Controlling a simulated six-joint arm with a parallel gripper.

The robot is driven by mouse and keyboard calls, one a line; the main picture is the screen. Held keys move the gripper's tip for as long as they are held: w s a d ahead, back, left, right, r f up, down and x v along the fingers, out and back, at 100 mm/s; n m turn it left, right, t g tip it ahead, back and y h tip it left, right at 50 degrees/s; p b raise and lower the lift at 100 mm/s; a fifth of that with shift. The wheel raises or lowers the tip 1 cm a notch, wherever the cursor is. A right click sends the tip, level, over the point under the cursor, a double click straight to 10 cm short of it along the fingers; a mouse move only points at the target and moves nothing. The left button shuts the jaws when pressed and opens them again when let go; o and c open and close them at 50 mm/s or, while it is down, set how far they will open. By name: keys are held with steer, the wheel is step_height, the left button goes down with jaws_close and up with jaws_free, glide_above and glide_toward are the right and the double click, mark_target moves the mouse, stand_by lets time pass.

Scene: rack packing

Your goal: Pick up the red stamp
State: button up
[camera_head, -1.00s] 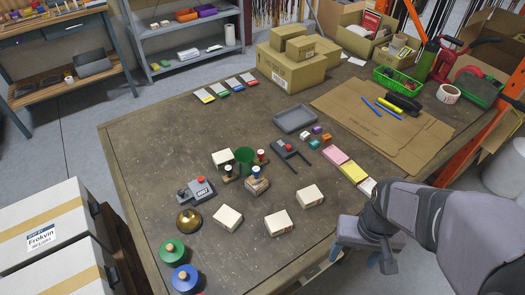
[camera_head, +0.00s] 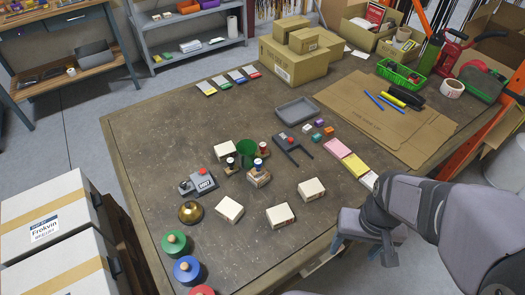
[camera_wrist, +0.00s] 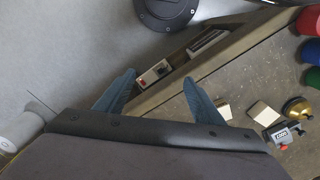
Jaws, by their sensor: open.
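A blue-knobbed stamp (camera_head: 258,163) and a black-knobbed stamp (camera_head: 231,163) stand close by. My gripper (camera_head: 363,254) is at the table's near right edge, well away from the stamps, its blue fingers spread and empty. In the wrist view my gripper (camera_wrist: 160,92) also shows open, over the table edge and floor. I cannot make out the red stamp there.
Several white blocks (camera_head: 280,215), a grey device with a red button (camera_head: 203,183) and a brass bell (camera_head: 190,212) lie around the stamps. A grey tray (camera_head: 297,112) is behind. The table's left part is mostly clear.

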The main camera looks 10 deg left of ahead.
mark_target(265, 147)
steer(key=c, duration=0.8)
